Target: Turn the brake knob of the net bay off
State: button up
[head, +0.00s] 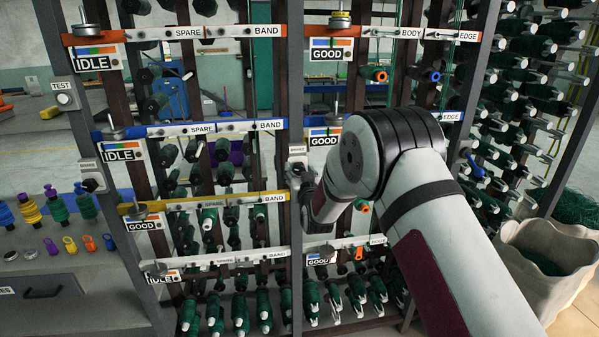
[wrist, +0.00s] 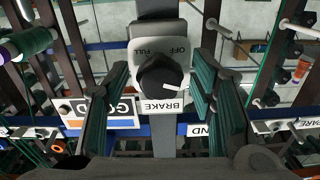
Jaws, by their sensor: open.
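The brake knob (wrist: 160,76) is black and round with a white mark on its right side in the wrist view. It sits on a pale plate (wrist: 143,48) lettered OFF and FULL, with a BRAKE label (wrist: 165,105); the lettering looks upside down there. In the head view the BRAKE plate (head: 297,151) shows on the middle post, its knob partly hidden by my arm. My gripper (wrist: 162,80) is open, one dark green finger on each side of the knob with gaps showing. I cannot tell how deep the fingertips reach.
Another black knob (head: 92,184) is on the left post under a TEST button (head: 65,99). Labelled rails (head: 215,128) and bobbins surround the posts. A GOOD card (wrist: 105,112) is close to my left finger. A pale bin (head: 540,240) stands at right.

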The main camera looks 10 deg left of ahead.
jog(key=shift+w, duration=0.3)
jog(key=shift+c, duration=0.3)
jog(key=shift+a, duration=0.1)
jog(key=c, duration=1.1)
jog(key=shift+n, duration=0.3)
jog(key=n, duration=1.1)
jog(key=shift+r+n, duration=0.1)
jog(key=shift+n, duration=0.3)
